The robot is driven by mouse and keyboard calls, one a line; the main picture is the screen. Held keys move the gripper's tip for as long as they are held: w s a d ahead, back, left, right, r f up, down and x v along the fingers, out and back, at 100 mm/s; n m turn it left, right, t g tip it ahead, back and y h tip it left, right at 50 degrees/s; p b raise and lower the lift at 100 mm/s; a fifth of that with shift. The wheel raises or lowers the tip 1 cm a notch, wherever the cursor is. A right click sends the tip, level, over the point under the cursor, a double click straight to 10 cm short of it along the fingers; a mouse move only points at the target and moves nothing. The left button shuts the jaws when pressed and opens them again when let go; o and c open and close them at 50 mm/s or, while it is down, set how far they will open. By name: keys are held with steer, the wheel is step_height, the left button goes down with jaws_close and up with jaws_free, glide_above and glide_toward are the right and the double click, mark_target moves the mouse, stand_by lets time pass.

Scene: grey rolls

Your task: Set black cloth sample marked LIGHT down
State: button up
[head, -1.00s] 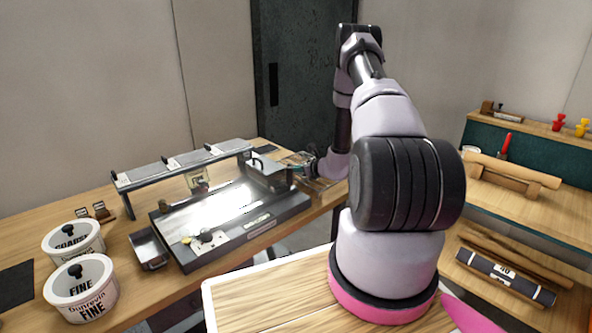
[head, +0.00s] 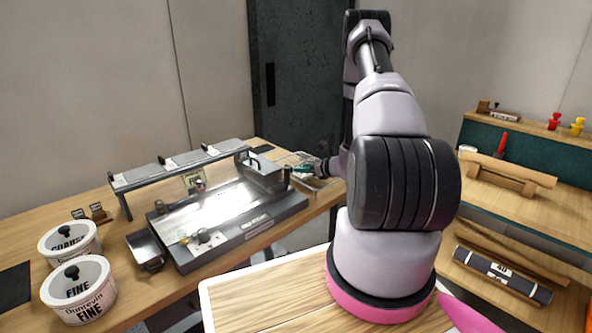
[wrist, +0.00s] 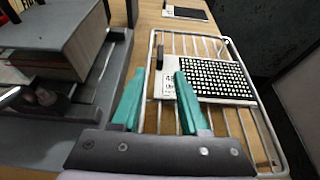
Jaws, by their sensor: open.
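A black cloth sample with rows of white dots and a white label (wrist: 215,80) lies flat on a wire rack (wrist: 258,100) in the wrist view. Its label's print is too small to read surely. My gripper (wrist: 158,75) is open, its two teal fingers apart with nothing between them. The right fingertip is close to the labelled end of the sample; I cannot tell whether it touches. In the head view my gripper (head: 305,169) is over the rack at the bench's far right end, and the sample is hard to make out.
A grey machine with a shiny bed (head: 225,212) stands left of the rack, close to my gripper. A dark labelled piece (wrist: 187,12) lies beyond the rack. Two white tubs, COARSE (head: 70,245) and FINE (head: 78,292), stand at the front left.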

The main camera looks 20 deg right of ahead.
steer(key=v, duration=0.5)
steer(key=shift+s, duration=0.1)
steer(key=s+a+r+n+g+y, duration=0.3)
steer(key=a+r+n, duration=0.5)
steer(key=r, duration=0.5)
steer(key=s+a+r+n+g+y, duration=0.35)
steer(key=a+r+n, duration=0.25)
steer(key=a+r, duration=0.6)
steer(key=s+a+r+n+g+h, duration=0.35)
steer(key=s+r+n, duration=0.45)
steer(key=s, duration=0.4)
steer(key=s+d+r+n+t+h, duration=0.2)
steer(key=s+r+n, duration=0.1)
steer(key=s+r, duration=0.1)
steer(key=s+d+r+n+t+h, duration=0.2)
steer(key=s+r+h, duration=0.1)
steer(key=s, duration=0.4)
steer(key=shift+d+r+n+t+h, duration=0.3)
steer(key=shift+d+r+n, duration=0.1)
steer(key=shift+r, duration=0.05)
